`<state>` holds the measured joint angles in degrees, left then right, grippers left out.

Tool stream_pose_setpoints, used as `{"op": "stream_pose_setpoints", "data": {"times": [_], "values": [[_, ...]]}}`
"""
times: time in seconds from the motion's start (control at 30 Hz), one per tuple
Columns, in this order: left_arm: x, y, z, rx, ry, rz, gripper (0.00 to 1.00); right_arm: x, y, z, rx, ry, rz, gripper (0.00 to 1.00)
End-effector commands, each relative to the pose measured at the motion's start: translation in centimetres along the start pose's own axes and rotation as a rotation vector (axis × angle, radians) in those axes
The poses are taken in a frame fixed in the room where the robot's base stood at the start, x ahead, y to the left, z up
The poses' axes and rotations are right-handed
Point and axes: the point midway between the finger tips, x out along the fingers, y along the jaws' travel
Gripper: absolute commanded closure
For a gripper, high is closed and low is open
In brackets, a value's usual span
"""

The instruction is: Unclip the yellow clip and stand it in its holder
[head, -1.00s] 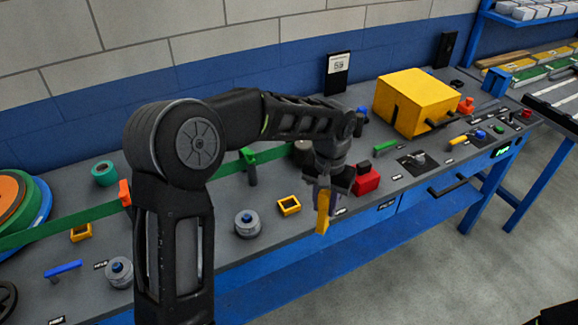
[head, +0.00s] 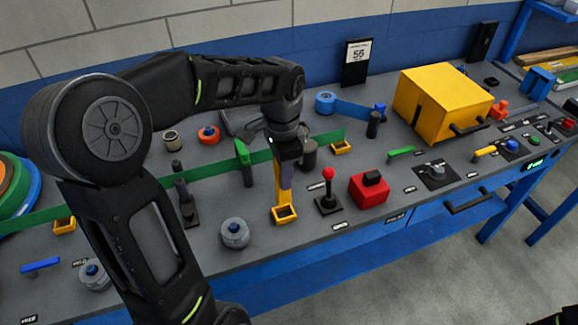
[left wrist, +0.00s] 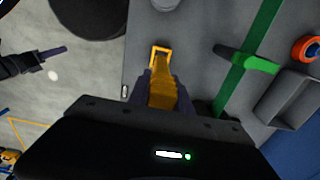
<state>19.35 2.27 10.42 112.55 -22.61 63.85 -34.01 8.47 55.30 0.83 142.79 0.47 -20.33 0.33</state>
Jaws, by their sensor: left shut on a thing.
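My left gripper (head: 286,172) is shut on the yellow clip (left wrist: 162,88) and points down at the bench. The holder (head: 285,214), a small yellow square frame on the bench, is right below the gripper. In the left wrist view the clip's far end meets or overlaps the holder (left wrist: 160,47); I cannot tell how deep it sits. A dark gripper, likely my right one (left wrist: 48,53), shows at the left of that view, over the floor.
A green clip (head: 243,155) stands on the green band (head: 215,175) behind. A grey knobbed cylinder (head: 235,233) is left of the holder. A red-knobbed lever (head: 328,190) and a red box (head: 369,189) are close to the right. The bench front (head: 290,250) is clear.

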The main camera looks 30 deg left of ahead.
Motion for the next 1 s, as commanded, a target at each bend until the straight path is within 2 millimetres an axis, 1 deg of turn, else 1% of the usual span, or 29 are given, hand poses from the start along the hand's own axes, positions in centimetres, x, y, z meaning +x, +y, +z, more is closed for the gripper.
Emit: {"op": "stream_pose_setpoints", "data": {"times": [0.27,0.5,0.7,1.0], "values": [[0.5,0.0,-0.1,-0.002,0.000,-0.001,1.00,0.3,0.1,-0.1,0.000,0.001,0.000,0.64],[2.1,0.0,-0.1,-0.002,0.000,-0.001,1.00,1.5,0.4,-0.2,-0.003,0.005,-0.004,0.64],[3.0,-0.1,-0.1,-0.002,0.001,-0.001,1.00,2.0,0.6,-0.3,-0.005,0.007,-0.007,0.64],[3.0,-0.1,-0.1,-0.002,0.001,-0.001,1.00,2.0,0.6,-0.3,-0.005,0.007,-0.008,0.64]]}}
